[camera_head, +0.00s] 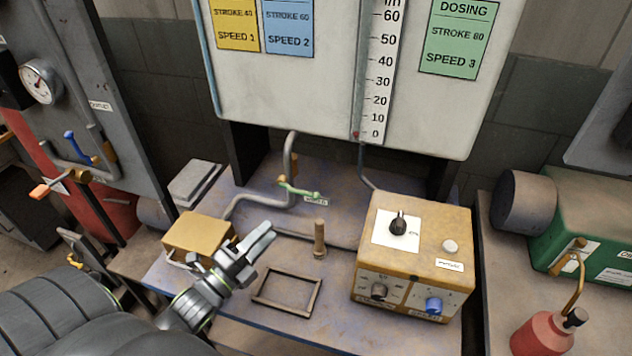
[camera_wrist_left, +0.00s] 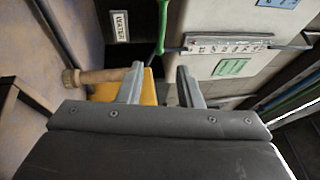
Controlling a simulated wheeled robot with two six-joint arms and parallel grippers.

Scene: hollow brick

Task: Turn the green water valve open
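The green water valve handle (camera_head: 300,191) is a thin lever on a grey pipe at the back of the blue-topped bench in the head view. In the left wrist view the green handle (camera_wrist_left: 162,27) shows at the top, near a label reading WATER (camera_wrist_left: 120,26). My left gripper (camera_head: 264,238) is in front of and below the handle, apart from it. Its two fingers (camera_wrist_left: 158,78) stand apart with nothing clearly held between them. My right gripper is not in view.
A wooden post (camera_head: 320,238) and a dark rectangular frame (camera_head: 287,291) are right of and below my left gripper. A yellow box (camera_head: 199,232) is left of it. A yellow control box (camera_head: 413,254) stands at right. A grey cabinet (camera_head: 290,88) overhangs the back.

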